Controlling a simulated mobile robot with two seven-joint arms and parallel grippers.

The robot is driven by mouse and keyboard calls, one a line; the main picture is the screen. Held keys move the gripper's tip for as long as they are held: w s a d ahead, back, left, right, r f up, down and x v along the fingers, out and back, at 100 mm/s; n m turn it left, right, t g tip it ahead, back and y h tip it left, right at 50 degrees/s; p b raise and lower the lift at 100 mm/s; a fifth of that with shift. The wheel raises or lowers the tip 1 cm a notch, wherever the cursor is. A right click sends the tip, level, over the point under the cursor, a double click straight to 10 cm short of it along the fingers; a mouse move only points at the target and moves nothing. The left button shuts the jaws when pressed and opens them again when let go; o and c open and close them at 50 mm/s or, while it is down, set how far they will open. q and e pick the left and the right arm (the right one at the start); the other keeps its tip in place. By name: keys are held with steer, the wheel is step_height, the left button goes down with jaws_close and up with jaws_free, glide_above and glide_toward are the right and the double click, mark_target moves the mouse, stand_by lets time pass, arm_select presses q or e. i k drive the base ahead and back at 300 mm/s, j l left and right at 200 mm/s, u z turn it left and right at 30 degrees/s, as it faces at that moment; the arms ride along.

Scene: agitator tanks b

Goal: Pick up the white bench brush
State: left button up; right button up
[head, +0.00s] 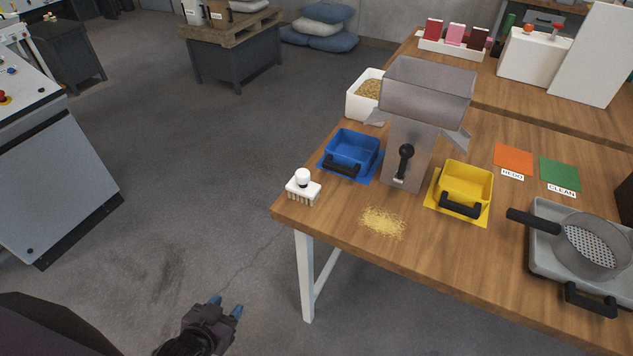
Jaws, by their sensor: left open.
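The white bench brush (303,187) stands upright at the near left corner of the wooden table (470,269). It has a round white knob on top and pale bristles below. My left gripper (227,306) is open and empty at the bottom of the head view, below and to the left of the brush, beyond the table's edge. It is well apart from the brush. My right gripper is not in view.
A blue bin (351,150) stands close behind the brush. A pile of yellow grains (382,222) lies to its right. The grey hopper machine (425,95), yellow bin (464,186) and a sieve (590,246) on a tray stand farther right. The floor left of the table is clear.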

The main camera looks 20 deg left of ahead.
mark_target(299, 187)
steer(key=j+z, duration=0.35)
steer(key=j, duration=0.5)
steer(key=j+z, duration=0.1)
steer(key=j, duration=0.75)
steer(key=k, duration=0.05)
